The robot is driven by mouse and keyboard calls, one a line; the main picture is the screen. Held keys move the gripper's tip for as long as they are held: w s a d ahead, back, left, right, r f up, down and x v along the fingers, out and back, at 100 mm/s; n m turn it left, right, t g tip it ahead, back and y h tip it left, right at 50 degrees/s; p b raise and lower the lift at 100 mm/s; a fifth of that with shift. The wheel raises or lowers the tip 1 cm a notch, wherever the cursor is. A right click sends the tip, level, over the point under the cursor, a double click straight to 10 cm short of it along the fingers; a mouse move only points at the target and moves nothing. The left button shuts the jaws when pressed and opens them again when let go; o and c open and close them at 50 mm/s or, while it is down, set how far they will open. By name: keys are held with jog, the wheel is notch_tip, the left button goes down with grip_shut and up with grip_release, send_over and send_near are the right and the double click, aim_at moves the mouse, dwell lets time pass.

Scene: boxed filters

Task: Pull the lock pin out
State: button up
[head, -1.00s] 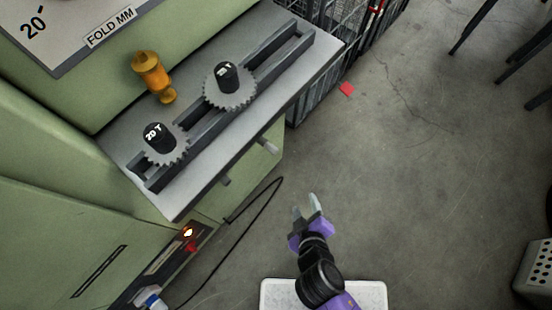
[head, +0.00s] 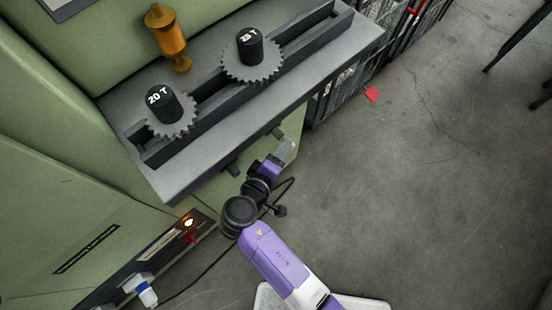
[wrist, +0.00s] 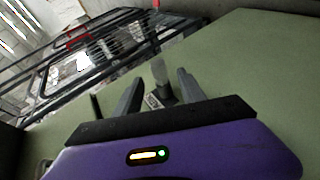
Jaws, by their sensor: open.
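My gripper (wrist: 161,92) is open there, one finger to each side of the pin's line, with nothing held. Whether the fingers reach around it or stop short of it, I cannot tell. A dark knob (head: 232,170) sticks out further left under the shelf.
Two toothed gears with black hubs, 20 T (head: 172,120) and another (head: 251,62), sit on a slotted rail on the shelf. An amber oiler (head: 166,35) stands behind. A wire cage (head: 345,85) stands right of the machine.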

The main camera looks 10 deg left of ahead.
jog(key=shift+x, duration=1.55)
grip_shut()
jog(key=shift+s+d, duration=0.1)
jog(key=shift+d, duration=0.05)
jog(key=shift+s+d, duration=0.2)
jog(key=shift+d, duration=0.1)
jog(key=shift+s+d+p, duration=0.35)
jog(key=shift+s+d, duration=0.05)
jog(key=shift+d, duration=0.1)
jog(key=shift+s+d, duration=0.2)
jog(key=shift+d, duration=0.1)
jog(key=shift+s+d+p, duration=0.55)
jog(key=shift+s+d, duration=0.1)
jog(key=shift+d, duration=0.1)
